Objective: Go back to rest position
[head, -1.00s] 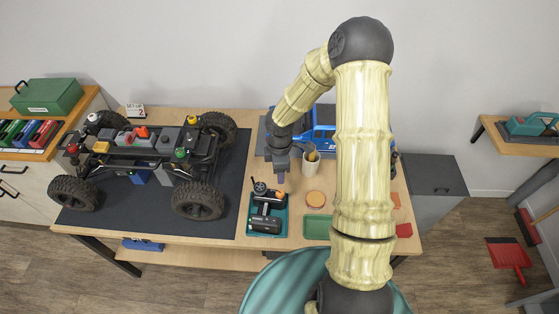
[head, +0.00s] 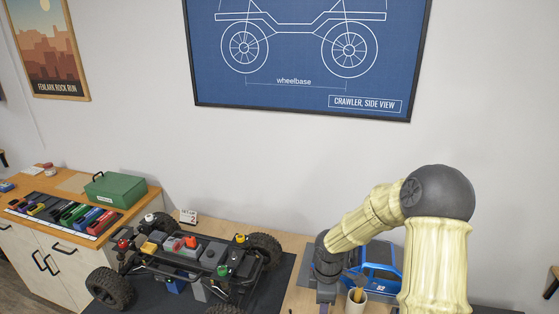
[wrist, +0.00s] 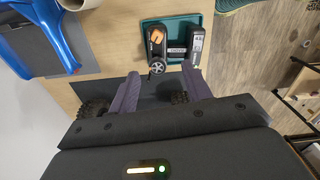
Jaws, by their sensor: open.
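My gripper (wrist: 160,72) is open and empty in the wrist view, its two purple-grey fingers spread apart. Beyond the fingertips lies a teal tray (wrist: 180,22) holding a black radio transmitter (wrist: 156,45) and a dark battery-like pack (wrist: 196,42). In the head view my arm is bent, with the forearm reaching down to the left. My gripper (head: 324,307) is cut off by the bottom edge there, so its fingers are hidden. The crawler chassis (head: 190,262) stands on the bench left of my arm.
A green box (head: 116,189) and a row of coloured packs (head: 70,214) sit on the left cabinet. The wall above my arm is clear; a blue poster (head: 305,50) hangs there.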

